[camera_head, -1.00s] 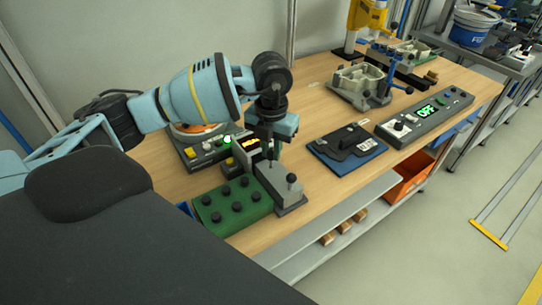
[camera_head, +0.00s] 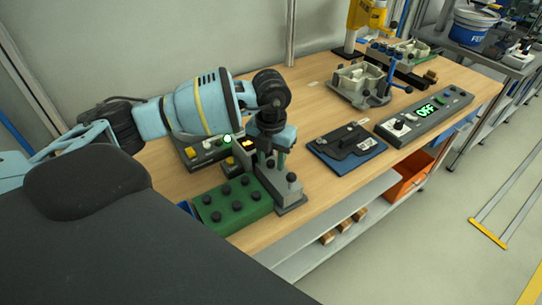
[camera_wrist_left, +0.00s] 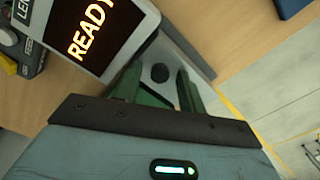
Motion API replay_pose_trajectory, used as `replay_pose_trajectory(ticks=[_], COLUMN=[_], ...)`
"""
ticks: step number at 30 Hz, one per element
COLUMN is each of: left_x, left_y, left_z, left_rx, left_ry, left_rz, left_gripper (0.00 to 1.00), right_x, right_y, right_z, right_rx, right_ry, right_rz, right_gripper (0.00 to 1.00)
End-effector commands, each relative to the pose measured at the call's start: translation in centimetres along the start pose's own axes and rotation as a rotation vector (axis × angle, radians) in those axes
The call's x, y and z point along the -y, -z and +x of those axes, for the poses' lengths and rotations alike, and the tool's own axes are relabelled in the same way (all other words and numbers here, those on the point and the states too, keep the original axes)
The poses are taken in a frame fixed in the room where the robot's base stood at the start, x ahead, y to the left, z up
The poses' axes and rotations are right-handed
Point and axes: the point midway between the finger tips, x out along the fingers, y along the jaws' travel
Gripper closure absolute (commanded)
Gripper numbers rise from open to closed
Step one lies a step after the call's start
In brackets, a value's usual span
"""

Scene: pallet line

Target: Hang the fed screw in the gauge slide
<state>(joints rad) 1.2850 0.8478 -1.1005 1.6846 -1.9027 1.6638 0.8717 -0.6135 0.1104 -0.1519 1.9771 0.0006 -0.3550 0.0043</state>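The grey gauge (camera_head: 289,192) stands at the near bench edge, with a black knob on its front end. Its display (camera_wrist_left: 92,32) reads READY in the left wrist view. My left gripper (camera_head: 271,161) points down over the gauge's rear part. In the left wrist view its two green fingers (camera_wrist_left: 160,88) stand apart. A dark round head (camera_wrist_left: 160,72) shows between them on the grey top, with gaps to both fingers. I cannot tell if it is the fed screw's head or a gauge knob. The screw's shank is hidden. My right gripper is not in view.
A green block (camera_head: 232,204) with several black knobs stands left of the gauge. A control box (camera_head: 205,153) with a lit green button is behind it. A dark fixture on a blue plate (camera_head: 346,146) lies right. A panel (camera_head: 424,117) reads OFF. Bare wood separates these.

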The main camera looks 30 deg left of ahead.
Motion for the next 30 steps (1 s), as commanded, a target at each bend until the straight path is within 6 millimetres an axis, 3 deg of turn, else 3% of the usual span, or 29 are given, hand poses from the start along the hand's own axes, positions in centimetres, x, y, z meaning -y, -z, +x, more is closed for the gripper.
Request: replay_pose_trajectory(ticks=[11, 14, 24, 30], left_x=[0.0, 0.0, 0.1, 0.1], left_y=[-0.1, -0.1, -0.1, -0.1], left_z=[-0.8, -2.0, -8.8, -11.5], left_rx=[0.003, 0.004, 0.005, 0.002], left_ry=[0.0, 0.0, 0.002, 0.001], left_rz=[0.0, 0.0, 0.0, 0.001], left_gripper=[0.6, 0.6, 0.6, 0.6], right_x=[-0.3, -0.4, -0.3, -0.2], right_y=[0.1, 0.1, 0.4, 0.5], right_z=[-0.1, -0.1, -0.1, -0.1], right_rx=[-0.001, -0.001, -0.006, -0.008], right_ry=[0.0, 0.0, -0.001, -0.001], right_rz=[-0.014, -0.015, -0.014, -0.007], right_gripper=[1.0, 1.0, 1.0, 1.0])
